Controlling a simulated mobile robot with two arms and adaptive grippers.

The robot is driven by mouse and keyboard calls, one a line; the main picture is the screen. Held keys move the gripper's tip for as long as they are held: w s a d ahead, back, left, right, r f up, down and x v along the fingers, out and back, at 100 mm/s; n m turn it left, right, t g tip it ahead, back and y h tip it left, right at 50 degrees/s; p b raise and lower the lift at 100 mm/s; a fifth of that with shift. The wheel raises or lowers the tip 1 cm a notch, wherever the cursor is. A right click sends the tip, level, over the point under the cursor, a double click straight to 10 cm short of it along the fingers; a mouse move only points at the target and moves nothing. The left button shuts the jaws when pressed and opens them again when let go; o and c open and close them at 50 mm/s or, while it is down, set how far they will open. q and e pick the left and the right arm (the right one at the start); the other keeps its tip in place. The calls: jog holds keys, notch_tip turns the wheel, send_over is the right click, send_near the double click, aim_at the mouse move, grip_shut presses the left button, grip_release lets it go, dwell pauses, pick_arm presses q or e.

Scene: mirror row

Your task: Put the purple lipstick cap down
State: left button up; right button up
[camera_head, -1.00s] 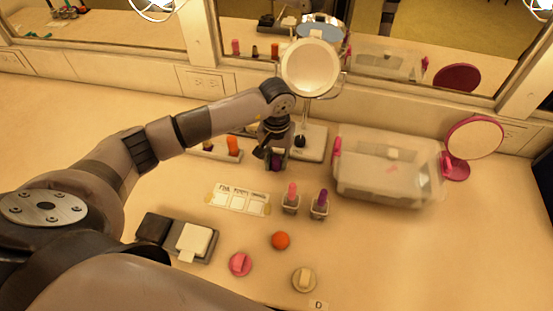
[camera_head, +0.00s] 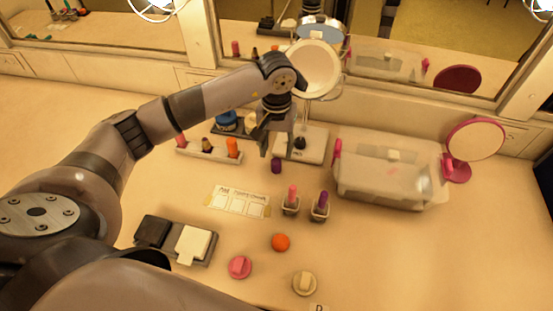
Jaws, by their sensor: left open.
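The dark purple lipstick cap (camera_head: 276,165) stands on the counter, behind the paper card and left of the clear bin. My left gripper (camera_head: 277,148) is open just above and behind it, fingers pointing down, with nothing visible between them. A purple lipstick (camera_head: 322,203) stands uncapped in a small clear holder, in front and to the right of the cap. A pink lipstick (camera_head: 292,195) stands in a similar holder beside it. My right gripper is not in view.
A rack (camera_head: 210,152) with several small items is left of the cap; a round mirror (camera_head: 314,70) on a stand is behind. A clear bin (camera_head: 390,170) is at right. A white card (camera_head: 240,201), orange ball (camera_head: 281,242) and pink knob (camera_head: 240,267) lie in front.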

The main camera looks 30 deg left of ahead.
aim_at(276, 160)
pick_arm(q)
notch_tip(276, 160, up, 6)
jog(key=shift+b, duration=0.35)
dwell(0.4)
